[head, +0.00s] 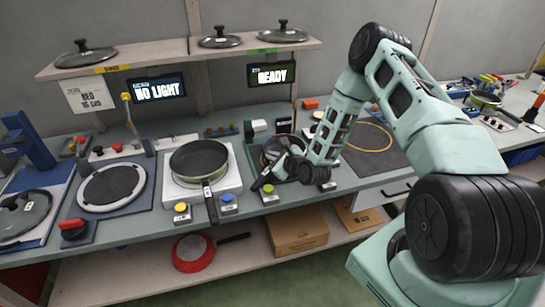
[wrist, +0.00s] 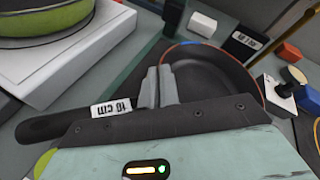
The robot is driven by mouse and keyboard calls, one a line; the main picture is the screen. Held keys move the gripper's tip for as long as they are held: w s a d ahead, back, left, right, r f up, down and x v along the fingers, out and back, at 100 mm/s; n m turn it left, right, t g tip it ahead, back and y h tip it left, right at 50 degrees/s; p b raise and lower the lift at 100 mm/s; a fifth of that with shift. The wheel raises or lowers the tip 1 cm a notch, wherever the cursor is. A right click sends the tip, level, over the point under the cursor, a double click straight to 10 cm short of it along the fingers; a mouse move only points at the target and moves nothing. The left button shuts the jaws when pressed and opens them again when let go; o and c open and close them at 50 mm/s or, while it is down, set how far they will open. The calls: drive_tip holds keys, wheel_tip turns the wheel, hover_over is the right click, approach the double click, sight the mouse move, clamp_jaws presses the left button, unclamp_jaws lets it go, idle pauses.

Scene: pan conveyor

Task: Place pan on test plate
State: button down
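A dark pan (wrist: 222,76) with an orange-brown rim lies below my gripper (wrist: 158,86); its black handle (wrist: 42,126) points left, with a white "cm" tag beside it. In the head view this pan (head: 270,152) is partly hidden by my gripper (head: 285,170). My fingers are close together at the pan's handle-side edge; whether they clamp it is unclear. A green pan (head: 199,160) sits on a white square plate (head: 229,178). A bare round dark plate (head: 112,184) lies on a blue base to its left. No plate's name is legible, so I cannot tell which is the test plate.
Screens read "NO LIGHT" (head: 158,89) and "READY" (head: 272,75). Lids stand on the upper shelf (head: 120,62). A dark mat with an orange ring (head: 380,155) lies to the right, behind my arm. A red pan (head: 193,253) is on the lower shelf. Buttons line the bench's front.

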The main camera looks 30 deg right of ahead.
drive_tip(key=shift+f, duration=0.15)
drive_tip(key=c, duration=1.6)
unclamp_jaws()
drive_tip(key=shift+c, duration=0.2)
